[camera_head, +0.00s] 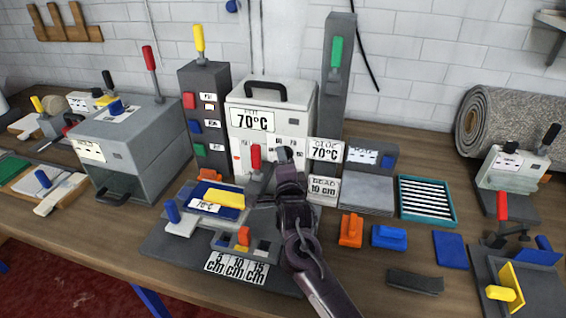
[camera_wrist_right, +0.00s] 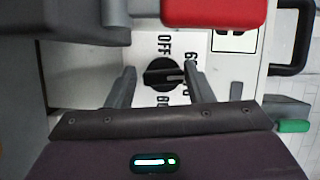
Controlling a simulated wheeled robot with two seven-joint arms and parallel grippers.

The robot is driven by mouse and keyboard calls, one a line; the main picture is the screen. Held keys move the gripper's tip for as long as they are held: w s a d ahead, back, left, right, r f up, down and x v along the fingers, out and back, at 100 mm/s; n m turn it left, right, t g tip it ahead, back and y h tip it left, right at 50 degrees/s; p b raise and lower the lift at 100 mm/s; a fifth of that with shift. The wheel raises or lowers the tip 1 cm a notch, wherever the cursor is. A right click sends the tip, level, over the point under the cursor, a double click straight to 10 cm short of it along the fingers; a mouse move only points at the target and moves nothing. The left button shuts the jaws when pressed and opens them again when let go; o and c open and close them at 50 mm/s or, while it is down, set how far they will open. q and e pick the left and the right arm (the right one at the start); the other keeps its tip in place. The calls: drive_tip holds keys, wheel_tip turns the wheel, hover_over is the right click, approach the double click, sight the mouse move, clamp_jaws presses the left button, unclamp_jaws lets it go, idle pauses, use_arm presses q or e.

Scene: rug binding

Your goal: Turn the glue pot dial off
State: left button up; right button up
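The glue pot (camera_head: 243,144) is a white box with a black top handle and a 70°C label, standing at the back middle of the bench. Its black round dial (camera_wrist_right: 163,74) shows in the right wrist view, with OFF printed above it and numbers around its right and lower sides. The pale pointer mark faces right, away from OFF. My right gripper (camera_head: 286,158) is in front of the pot and hides the dial in the head view. In the wrist view its two fingers (camera_wrist_right: 157,82) are apart, one on each side of the dial; contact cannot be told. My left gripper is not in view.
A red-handled lever (camera_head: 255,158) stands close left of my right gripper and shows large in the wrist view. A grey fixture (camera_head: 215,243) with a yellow bar lies in front. A GLUE 70°C card (camera_head: 325,150) is to the right. A grey tower (camera_head: 335,80) rises behind.

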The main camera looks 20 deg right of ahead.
drive_tip(key=shift+o, duration=1.3)
drive_tip(key=shift+r, duration=0.1)
drive_tip(key=shift+s, duration=0.15)
drive_tip(key=s+a+b, duration=0.1)
drive_tip(key=s+b, duration=0.1)
drive_tip(key=s, duration=0.5)
drive_tip(key=shift+s+a+r, duration=0.15)
drive_tip(key=shift+s+a, duration=0.05)
drive_tip(key=shift+a, duration=0.1)
